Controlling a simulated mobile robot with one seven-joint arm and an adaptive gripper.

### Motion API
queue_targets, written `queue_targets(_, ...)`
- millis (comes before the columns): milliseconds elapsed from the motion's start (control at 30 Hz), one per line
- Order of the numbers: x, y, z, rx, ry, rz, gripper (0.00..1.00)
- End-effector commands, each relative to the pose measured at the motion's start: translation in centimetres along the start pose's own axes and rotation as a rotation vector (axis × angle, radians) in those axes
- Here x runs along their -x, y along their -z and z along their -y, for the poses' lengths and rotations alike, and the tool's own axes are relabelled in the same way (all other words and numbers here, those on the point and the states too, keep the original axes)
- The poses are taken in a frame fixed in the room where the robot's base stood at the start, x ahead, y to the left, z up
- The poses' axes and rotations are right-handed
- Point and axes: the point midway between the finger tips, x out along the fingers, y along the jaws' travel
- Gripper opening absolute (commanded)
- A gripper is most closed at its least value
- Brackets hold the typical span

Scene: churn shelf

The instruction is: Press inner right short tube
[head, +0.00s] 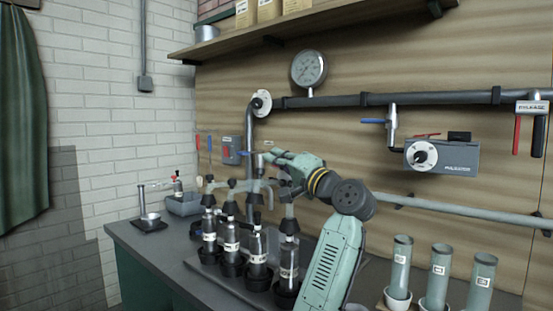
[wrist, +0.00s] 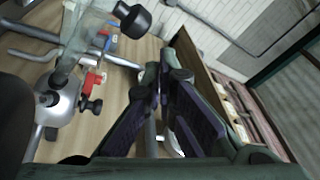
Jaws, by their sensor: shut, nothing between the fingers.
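Several short tubes with labels stand in a row of black bases on the bench, with grey fittings and black caps above them. The second from the right, the inner right one (head: 258,255), is upright and lies left of my forearm. The rightmost tube (head: 289,262) stands right beside it, close to my arm. My gripper (head: 262,158) is above and behind the row, apart from the tubes, partly lost among the fittings. In the wrist view my gripper (wrist: 163,78) is shut and empty. A metal fitting with a black knob (wrist: 132,20) shows at its upper left.
Three green labelled tubes (head: 438,277) stand in pale cups at the right. A pipe (head: 400,98) with a gauge (head: 309,68) and a grey valve box (head: 442,157) runs along the wooden wall. A grey tray (head: 183,204) and small stand (head: 149,218) sit at the left.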

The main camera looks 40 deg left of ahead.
Motion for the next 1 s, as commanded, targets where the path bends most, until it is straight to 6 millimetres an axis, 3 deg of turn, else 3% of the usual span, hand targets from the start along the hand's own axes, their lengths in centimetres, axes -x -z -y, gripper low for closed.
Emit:
queue_targets(333,-0.1,0.3,0.6,0.001,0.000,0.000,0.00)
queue_targets(700,-1.7,3.4,6.3,0.002,0.000,-0.001,0.00)
queue_targets(1000,-2.4,4.6,8.5,0.000,0.000,-0.001,0.00)
